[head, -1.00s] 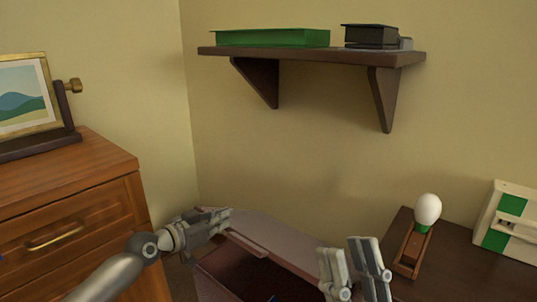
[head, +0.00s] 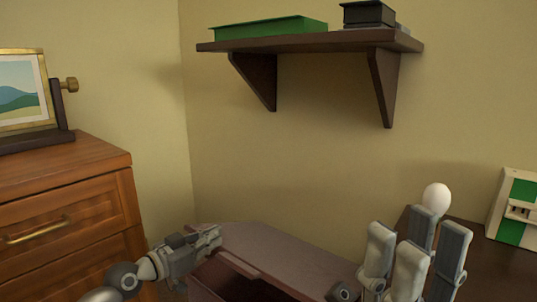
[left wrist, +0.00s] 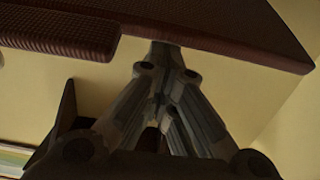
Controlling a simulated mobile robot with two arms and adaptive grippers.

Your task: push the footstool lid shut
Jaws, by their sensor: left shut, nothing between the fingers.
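The footstool lid (head: 290,257) is a reddish-brown panel at the bottom middle of the head view. It stands partly open, tilted, with a dark gap of the footstool interior (head: 238,287) below its front edge. My left gripper (head: 217,236) is shut and empty at the lid's left end. In the left wrist view its closed fingertips (left wrist: 165,48) are at the edge of the textured lid (left wrist: 215,22); whether they touch it I cannot tell. My right gripper (head: 418,222) is raised to the right of the lid, fingers apart and empty. The footstool's lower body is mostly hidden.
A wooden drawer chest (head: 65,200) with a framed picture (head: 20,92) stands at left. A wall shelf (head: 310,41) with a green book (head: 265,28) hangs above. At right, a dark table (head: 490,275) holds a white bulb-shaped thing (head: 436,196) and a green-and-white box (head: 517,208).

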